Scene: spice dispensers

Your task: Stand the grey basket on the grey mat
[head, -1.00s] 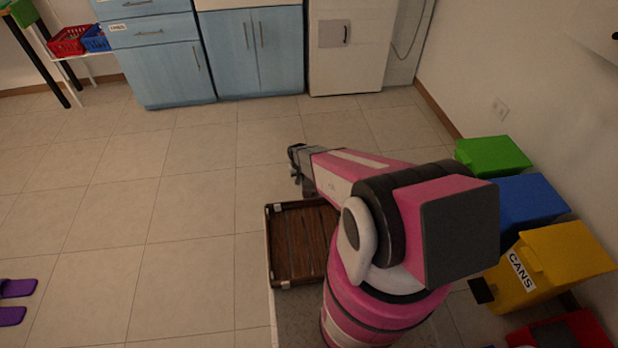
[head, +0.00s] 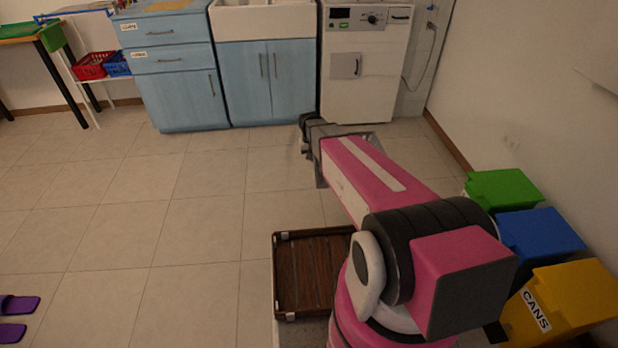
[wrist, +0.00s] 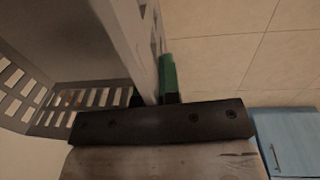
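The grey basket (wrist: 85,40) fills the upper left of the wrist view, with slotted walls. In the head view only parts of it show, mostly hidden behind my forearm (head: 321,172). My gripper (wrist: 160,95) is at the basket's wall. The wall stands between the fingers, with a green finger on its right side; the other finger is hidden behind the wall. It looks shut on that wall, and the basket hangs clear of the floor as far as I can tell. I see no grey mat in either view.
Blue cabinets (head: 183,98) and a white appliance (head: 371,85) line the far wall. Red (head: 92,66) and blue (head: 117,64) baskets sit on a shelf at far left. Green (head: 497,187), blue (head: 540,235) and yellow (head: 570,300) bins stand right. Open floor (head: 160,225) lies left.

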